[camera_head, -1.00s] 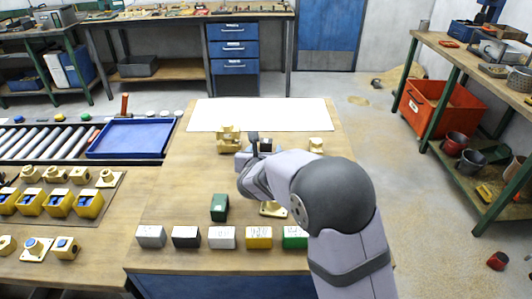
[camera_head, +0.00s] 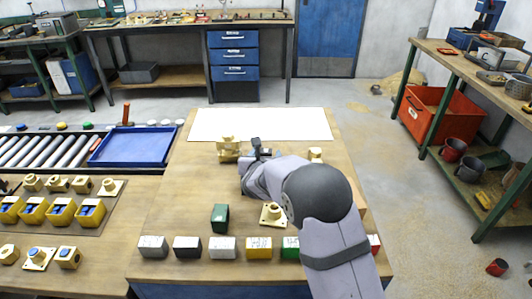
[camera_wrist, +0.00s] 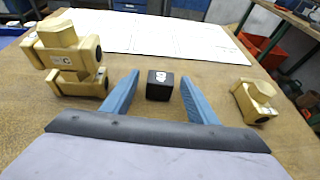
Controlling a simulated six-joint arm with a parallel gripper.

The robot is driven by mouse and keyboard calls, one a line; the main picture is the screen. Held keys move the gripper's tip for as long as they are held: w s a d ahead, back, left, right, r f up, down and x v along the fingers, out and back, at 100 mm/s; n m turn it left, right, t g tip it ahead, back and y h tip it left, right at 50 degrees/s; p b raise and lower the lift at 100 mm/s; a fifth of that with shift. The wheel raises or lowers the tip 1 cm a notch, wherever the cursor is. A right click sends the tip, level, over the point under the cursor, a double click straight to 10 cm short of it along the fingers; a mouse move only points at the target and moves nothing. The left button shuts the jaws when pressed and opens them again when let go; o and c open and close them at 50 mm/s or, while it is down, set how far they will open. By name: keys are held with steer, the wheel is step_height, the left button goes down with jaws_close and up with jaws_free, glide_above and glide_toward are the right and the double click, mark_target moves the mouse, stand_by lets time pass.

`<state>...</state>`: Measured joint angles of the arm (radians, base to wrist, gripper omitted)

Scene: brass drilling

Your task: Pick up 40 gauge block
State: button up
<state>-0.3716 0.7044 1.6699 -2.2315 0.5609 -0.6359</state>
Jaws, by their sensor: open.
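A small black block (camera_wrist: 160,85) with a white label stands on the wooden table in the wrist view; the label's number is hard to read. My gripper (camera_wrist: 159,80) is open, its two blue fingers to the left and right of the block with gaps on both sides. In the head view my gripper is mostly hidden by my arm, near the table's middle. At the table's front stand a grey block (camera_head: 152,247), black block (camera_head: 187,247), white block (camera_head: 222,247), yellow block (camera_head: 258,248) and green block (camera_head: 291,247), several with labels too small to read.
A stacked brass fitting (camera_wrist: 68,55) stands left of my fingers, a smaller brass fitting (camera_wrist: 254,101) to the right. A white sheet (camera_head: 262,124) lies behind. A dark green block (camera_head: 220,217) and brass flanged part (camera_head: 272,214) are nearer. A blue tray (camera_head: 134,147) is left.

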mark_target(266, 150)
steer(key=shift+x, duration=1.1)
jaws_close()
steer(key=shift+r, duration=0.1)
step_height(266, 150, up, 10)
steer(key=shift+p, duration=0.65)
